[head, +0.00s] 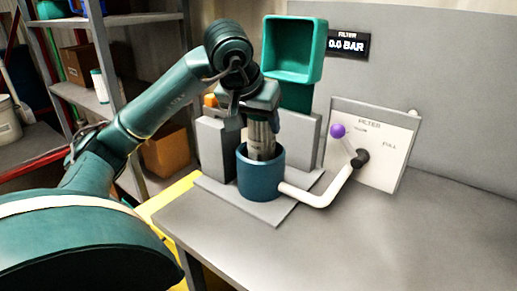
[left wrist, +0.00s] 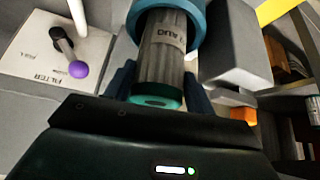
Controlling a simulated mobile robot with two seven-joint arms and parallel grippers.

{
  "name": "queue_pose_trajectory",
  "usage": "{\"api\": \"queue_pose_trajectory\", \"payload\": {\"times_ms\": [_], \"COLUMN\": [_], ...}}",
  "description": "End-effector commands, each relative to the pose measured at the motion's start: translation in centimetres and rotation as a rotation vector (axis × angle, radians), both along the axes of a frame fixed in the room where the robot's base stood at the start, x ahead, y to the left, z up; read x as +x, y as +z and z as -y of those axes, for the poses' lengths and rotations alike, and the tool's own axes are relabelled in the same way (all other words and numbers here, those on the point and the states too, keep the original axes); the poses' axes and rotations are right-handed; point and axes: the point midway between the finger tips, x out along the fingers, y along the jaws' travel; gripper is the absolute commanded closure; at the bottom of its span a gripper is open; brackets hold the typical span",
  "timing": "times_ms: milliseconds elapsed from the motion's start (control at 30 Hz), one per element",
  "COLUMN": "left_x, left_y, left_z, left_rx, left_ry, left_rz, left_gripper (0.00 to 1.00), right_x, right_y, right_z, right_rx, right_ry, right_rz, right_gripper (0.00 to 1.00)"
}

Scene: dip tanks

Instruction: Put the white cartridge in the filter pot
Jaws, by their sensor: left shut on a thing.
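My left gripper (head: 262,112) is shut on a grey ribbed cartridge (head: 262,142), and its fingers flank the cartridge in the left wrist view. The cartridge is upright, with its lower part inside the blue filter pot (head: 261,184) and its upper part above the rim. In the left wrist view the grey cartridge (left wrist: 163,70) shows a paper label and a green end cap. Whether it touches the pot's bottom is hidden. A white cylinder with a teal mark, like a white cartridge (head: 99,86), stands on the shelf at left. My right gripper is not in view.
A white pipe (head: 318,196) joins the pot to a panel (head: 385,160) with a purple-knobbed lever (head: 338,131). A teal open box (head: 294,50) stands behind, beside a display reading 0.0 BAR (head: 347,45). Grey blocks flank the pot. The front bench (head: 330,245) is clear.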

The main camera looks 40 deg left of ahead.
Motion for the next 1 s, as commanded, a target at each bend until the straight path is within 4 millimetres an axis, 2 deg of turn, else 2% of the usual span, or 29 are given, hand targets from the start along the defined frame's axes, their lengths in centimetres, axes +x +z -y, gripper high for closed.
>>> {"api": "queue_pose_trajectory", "payload": {"times_ms": [400, 800, 833, 1000], "left_x": [0.0, 0.0, 0.0, 0.0], "left_y": [-4.8, -5.2, -5.2, -5.1], "left_z": [0.0, 0.0, 0.0, 0.0], "left_rx": [0.001, 0.002, 0.002, 0.002], "left_ry": [0.001, 0.001, 0.000, 0.000], "left_rz": [0.001, 0.003, 0.001, 0.001], "left_gripper": [0.87, 0.87, 0.45, 0.31], "right_x": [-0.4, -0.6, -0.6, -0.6], "right_y": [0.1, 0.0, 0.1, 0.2], "right_z": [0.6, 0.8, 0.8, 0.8], "right_rx": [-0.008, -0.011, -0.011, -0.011], "right_ry": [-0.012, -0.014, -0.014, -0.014], "right_rz": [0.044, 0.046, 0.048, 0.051], "right_gripper": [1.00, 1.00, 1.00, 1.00]}}
